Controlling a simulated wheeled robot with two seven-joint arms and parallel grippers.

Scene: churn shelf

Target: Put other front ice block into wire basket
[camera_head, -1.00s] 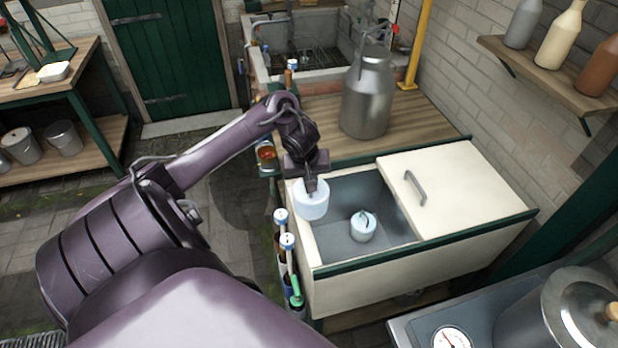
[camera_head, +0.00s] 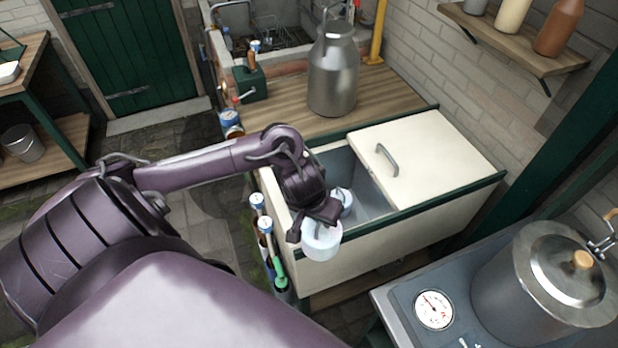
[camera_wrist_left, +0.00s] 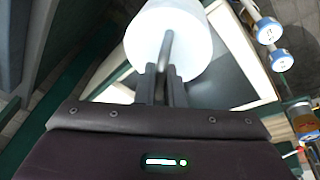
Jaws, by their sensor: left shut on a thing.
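My left gripper (camera_head: 314,214) is shut on the loop handle of a white, round ice block (camera_head: 322,243). The block hangs just below the fingers, in front of the chest's front left corner in the picture. In the left wrist view the fingers (camera_wrist_left: 160,85) grip the dark handle, and the white block (camera_wrist_left: 190,40) fills the top middle. A second ice block (camera_head: 347,203) with a handle is inside the open left half of the chest, partly hidden by my gripper. Wire shapes (camera_head: 268,32) in the sink at the back may be the wire basket. My right gripper is out of view.
The cream chest (camera_head: 400,237) has its lid (camera_head: 425,155) over the right half. A milk can (camera_head: 333,80) stands on the wooden counter (camera_head: 280,115) behind. Bottles (camera_head: 258,205) hang on the chest's left side. A steel pot (camera_head: 545,275) stands at lower right.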

